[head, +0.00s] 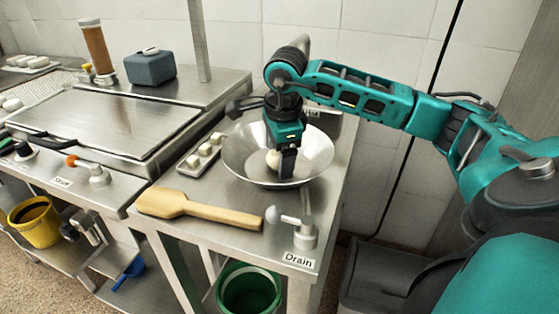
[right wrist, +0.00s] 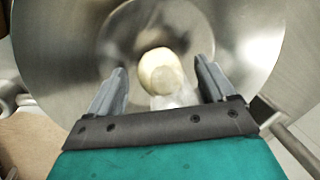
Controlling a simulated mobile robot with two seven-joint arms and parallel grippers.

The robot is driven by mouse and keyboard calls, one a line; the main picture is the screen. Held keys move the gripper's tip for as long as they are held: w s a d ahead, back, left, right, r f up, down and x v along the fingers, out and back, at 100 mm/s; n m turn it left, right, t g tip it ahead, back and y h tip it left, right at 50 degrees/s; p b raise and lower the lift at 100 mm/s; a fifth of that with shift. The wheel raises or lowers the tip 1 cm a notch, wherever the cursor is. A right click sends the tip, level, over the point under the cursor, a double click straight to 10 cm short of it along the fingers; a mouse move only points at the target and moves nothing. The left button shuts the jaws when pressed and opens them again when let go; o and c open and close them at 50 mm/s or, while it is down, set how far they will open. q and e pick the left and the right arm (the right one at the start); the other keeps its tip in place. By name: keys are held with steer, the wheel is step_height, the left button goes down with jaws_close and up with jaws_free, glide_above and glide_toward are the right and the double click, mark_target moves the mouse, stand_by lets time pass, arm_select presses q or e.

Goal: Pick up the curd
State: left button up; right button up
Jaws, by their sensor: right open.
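The curd appears to be the pale, cream-coloured rounded lump (head: 272,158) in the wide metal bowl (head: 235,150). My right gripper (head: 284,168) points down into the bowl, and its near finger hides part of the lump in the head view. In the right wrist view the lump (right wrist: 158,68) shows between and beyond the two open fingers of the gripper (right wrist: 160,80), with a gap on each side. A paler, glassy patch lies just below it there; I cannot tell whether it is a second piece or a reflection. My left gripper is not in view.
A small tray (head: 184,168) with several white pieces stands left of the bowl. A wooden paddle (head: 205,208) and a tap (head: 298,228) lie in front. A steel griddle (head: 100,125) is at left. A green bucket (head: 248,288) stands below the counter.

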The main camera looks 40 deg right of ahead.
steer(key=shift+f, duration=0.15)
steer(key=c, duration=1.2)
